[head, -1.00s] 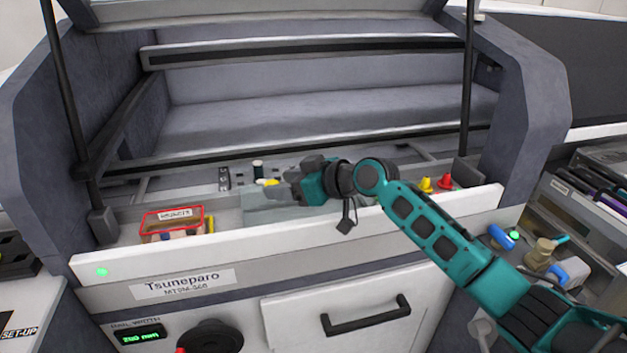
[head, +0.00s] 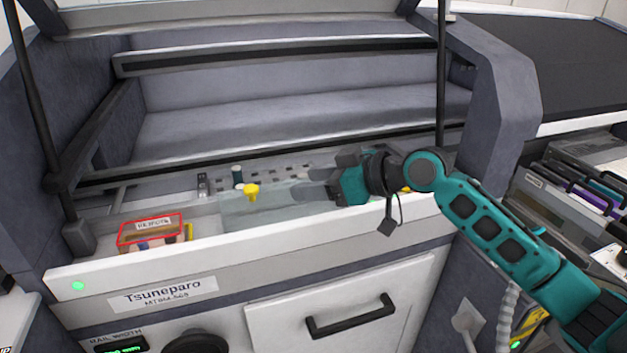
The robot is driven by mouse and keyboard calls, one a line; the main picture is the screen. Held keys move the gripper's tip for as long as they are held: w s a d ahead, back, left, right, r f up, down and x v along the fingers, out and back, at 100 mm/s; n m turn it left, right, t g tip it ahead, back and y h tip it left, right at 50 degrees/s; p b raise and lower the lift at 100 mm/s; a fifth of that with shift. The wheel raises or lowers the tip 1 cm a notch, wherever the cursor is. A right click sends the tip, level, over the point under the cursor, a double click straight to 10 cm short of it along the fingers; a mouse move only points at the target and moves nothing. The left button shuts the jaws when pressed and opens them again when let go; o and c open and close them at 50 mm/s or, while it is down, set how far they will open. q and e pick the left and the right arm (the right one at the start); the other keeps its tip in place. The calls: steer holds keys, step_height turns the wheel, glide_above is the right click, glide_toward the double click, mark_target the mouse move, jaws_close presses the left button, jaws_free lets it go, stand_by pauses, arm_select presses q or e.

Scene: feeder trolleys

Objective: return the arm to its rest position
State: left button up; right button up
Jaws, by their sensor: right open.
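My right arm (head: 500,225) comes in from the right, teal and black, and reaches over the front ledge of the machine. My right gripper (head: 330,190) points left, above the right part of a pale translucent tray (head: 290,212). My left gripper does not show.
A red-rimmed box (head: 150,231) with a label sits at the left of the ledge. A dark cylinder (head: 238,175) stands behind the yellow piece. The white front panel (head: 250,252) and drawer handle (head: 350,317) lie below. Feeders (head: 580,185) are racked at right.

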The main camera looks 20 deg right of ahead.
steer(key=s+a+f+m+g+h, duration=0.2)
steer(key=s+a+f+h, duration=0.1)
steer(key=s+f, duration=1.1)
steer(key=s+d+f+m+g+h, duration=0.2)
steer(key=s+d+f+m+h, duration=0.15)
steer(key=s, duration=0.55)
steer(key=s+d+f+m+g+h, duration=0.25)
steer(key=s+d, duration=0.25)
steer(key=s, duration=0.4)
steer(key=w+a+f+n+t+y, duration=0.1)
steer(key=w+a+f+t, duration=0.2)
steer(key=w+f+t, duration=0.5)
steer(key=shift+w+a+f, duration=0.2)
steer(key=shift+a+f, duration=0.05)
steer(key=shift+f, duration=0.6)
